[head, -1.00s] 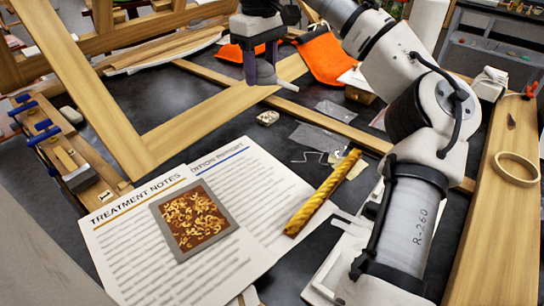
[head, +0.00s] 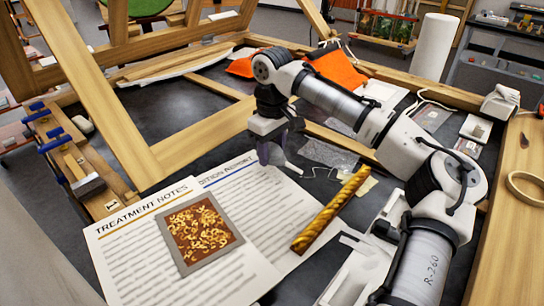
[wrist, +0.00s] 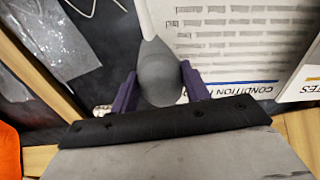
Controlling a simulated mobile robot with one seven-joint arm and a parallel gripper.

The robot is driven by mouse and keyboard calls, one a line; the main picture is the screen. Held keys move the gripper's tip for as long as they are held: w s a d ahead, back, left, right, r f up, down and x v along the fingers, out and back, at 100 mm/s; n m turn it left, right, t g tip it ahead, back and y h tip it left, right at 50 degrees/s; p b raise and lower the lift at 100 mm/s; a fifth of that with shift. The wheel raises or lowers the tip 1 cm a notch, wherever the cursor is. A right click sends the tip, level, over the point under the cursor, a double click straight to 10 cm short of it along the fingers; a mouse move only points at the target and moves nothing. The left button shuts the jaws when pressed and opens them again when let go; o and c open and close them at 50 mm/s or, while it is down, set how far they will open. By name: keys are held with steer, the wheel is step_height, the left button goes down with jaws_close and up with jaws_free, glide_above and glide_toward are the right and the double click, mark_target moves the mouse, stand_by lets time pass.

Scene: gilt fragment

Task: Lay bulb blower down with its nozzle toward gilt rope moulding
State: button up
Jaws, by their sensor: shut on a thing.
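The bulb blower (wrist: 158,78) is grey with a pale nozzle, and its bulb sits between the purple fingers of my gripper (wrist: 160,88) in the wrist view. In the head view my gripper (head: 272,160) hangs near the top edge of the condition report (head: 262,190); the blower is mostly hidden there. The gilt rope moulding (head: 330,210) is a twisted gold stick lying diagonally to the right of the gripper, partly on the paper. My gripper is apart from it.
A framed gilt-flake panel (head: 200,232) lies on the treatment notes (head: 130,240). Wooden frame bars (head: 200,135) cross the dark table behind. Clear plastic bags (head: 325,153) lie beyond the moulding. An orange cloth (head: 340,65) is at the back.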

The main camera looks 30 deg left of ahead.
steer(key=shift+f, duration=1.25)
steer(key=o, duration=1)
steer(key=shift+f, duration=0.1)
step_height(320, 180, up, 12)
steer(key=shift+r, duration=0.15)
